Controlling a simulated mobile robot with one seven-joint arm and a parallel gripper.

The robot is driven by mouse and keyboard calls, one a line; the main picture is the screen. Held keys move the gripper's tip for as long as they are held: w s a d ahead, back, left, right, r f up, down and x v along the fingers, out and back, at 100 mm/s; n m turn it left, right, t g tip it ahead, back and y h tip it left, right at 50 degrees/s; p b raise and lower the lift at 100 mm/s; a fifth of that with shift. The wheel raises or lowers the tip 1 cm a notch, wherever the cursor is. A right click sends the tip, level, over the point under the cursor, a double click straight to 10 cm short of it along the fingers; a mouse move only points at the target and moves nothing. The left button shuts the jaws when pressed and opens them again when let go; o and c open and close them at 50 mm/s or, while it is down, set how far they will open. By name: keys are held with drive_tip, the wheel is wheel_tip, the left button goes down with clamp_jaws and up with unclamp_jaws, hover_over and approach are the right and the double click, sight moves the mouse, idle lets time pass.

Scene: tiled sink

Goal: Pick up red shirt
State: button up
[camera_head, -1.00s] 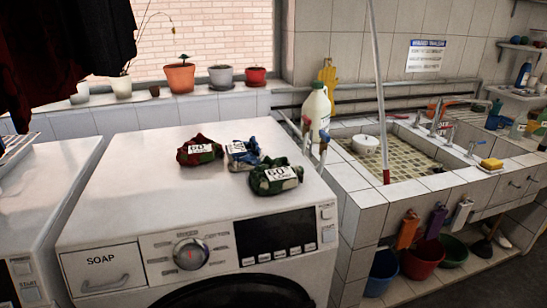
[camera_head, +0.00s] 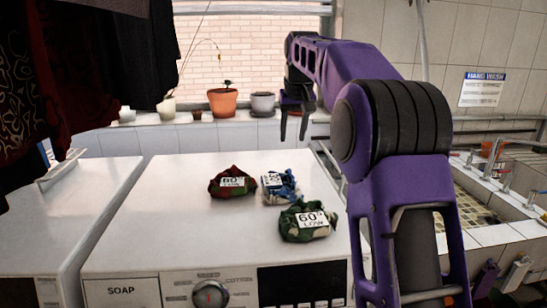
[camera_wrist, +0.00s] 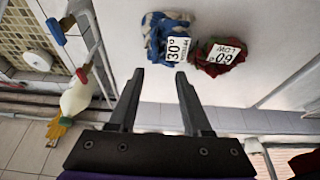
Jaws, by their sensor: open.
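The red shirt (camera_head: 232,182) is a crumpled red and dark green bundle with a white "60° LOW" label. It lies on top of the white washing machine (camera_head: 150,220), left of a blue and white bundle (camera_head: 281,186). In the wrist view the red shirt (camera_wrist: 222,57) is at the upper right and the blue bundle (camera_wrist: 167,38) is left of it. My gripper (camera_head: 293,122) is raised beyond and above the bundles, near the windowsill. In the wrist view its fingers (camera_wrist: 158,80) are spread, with nothing between them, apart from the shirt.
A green bundle (camera_head: 307,221) lies nearest the front. Dark clothes (camera_head: 70,80) hang at upper left. Potted plants (camera_head: 223,102) line the sill. A white bottle (camera_wrist: 77,95) stands beside the machine, near the tiled sink (camera_head: 465,215). The machine top's left side is clear.

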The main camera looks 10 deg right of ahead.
drive_tip(key=b, duration=0.1)
approach(288, 179)
drive_tip(key=shift+w+a+f, duration=0.15)
drive_tip(key=shift+f, duration=0.3)
drive_tip(key=b+x, duration=0.1)
drive_tip(key=x, duration=0.4)
drive_tip(key=shift+f, duration=0.25)
clamp_jaws()
drive_tip(key=shift+r, duration=0.1)
idle(0.8)
